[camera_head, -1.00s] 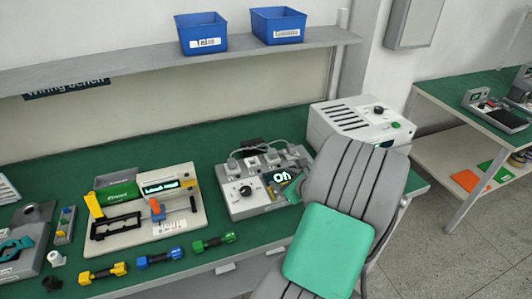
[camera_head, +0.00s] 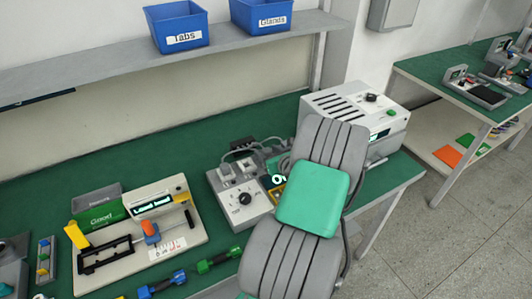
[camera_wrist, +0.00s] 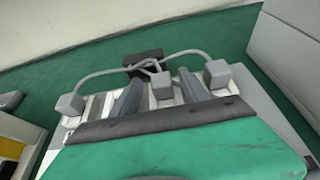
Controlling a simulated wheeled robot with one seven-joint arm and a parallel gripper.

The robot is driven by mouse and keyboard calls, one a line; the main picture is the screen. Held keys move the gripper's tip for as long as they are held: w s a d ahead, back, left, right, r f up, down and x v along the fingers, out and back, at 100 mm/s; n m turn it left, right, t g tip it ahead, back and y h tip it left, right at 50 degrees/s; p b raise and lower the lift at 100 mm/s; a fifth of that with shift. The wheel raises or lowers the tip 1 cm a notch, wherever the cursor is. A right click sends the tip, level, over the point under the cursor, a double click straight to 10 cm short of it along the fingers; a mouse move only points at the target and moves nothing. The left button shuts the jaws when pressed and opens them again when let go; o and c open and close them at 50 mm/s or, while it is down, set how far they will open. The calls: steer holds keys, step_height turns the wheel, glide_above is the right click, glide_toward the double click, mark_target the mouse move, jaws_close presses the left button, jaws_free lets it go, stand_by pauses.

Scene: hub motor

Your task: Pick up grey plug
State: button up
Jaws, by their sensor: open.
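Three grey plugs with looping grey cables show at the far side of the grey test unit (camera_head: 240,205). In the wrist view they are a left plug (camera_wrist: 69,104), a middle plug (camera_wrist: 162,86) and a right plug (camera_wrist: 217,73). My gripper (camera_wrist: 160,76) is open, with its two grey fingers on either side of the middle plug in the picture. Whether they touch it I cannot tell. In the head view my arm hides part of the unit and most of my gripper. One plug (camera_head: 226,169) is visible there.
A dark cable block (camera_wrist: 143,62) lies behind the plugs. A pale grey box (camera_head: 345,110) stands close on the right. A fixture board (camera_head: 190,238) and screwdriver-like tools lie left. Blue bins (camera_head: 178,27) sit on the shelf above. Green bench is clear behind.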

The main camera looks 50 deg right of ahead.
steer(key=shift+x, duration=1)
steer(key=shift+s+d, duration=0.1)
steer(key=shift+s, duration=0.05)
jaws_close()
